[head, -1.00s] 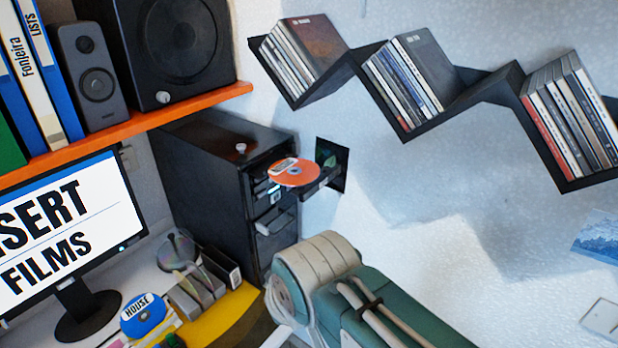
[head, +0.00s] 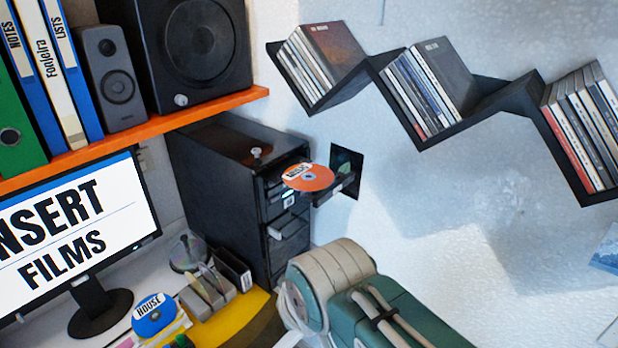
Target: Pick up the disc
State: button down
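A second disc, blue and labelled HOUSE (head: 155,314), lies on the desk at the lower left. My arm shows at the bottom centre, below and to the right of the tray.
A monitor (head: 75,235) reading "INSERT FILMS" stands at the left. An orange shelf (head: 130,137) with folders and speakers is above it. A zigzag black shelf (head: 480,122) holds disc cases on the wall. Small desk organisers (head: 208,285) stand below the tower.

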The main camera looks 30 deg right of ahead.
aim_at(306, 176)
jog(key=j+z, duration=0.35)
jog(key=k+j+z, duration=0.1)
jog(key=j+z, duration=0.3)
jog(key=k+j+z, duration=0.1)
jog(key=j+z, duration=0.25)
jog(key=l, duration=0.1)
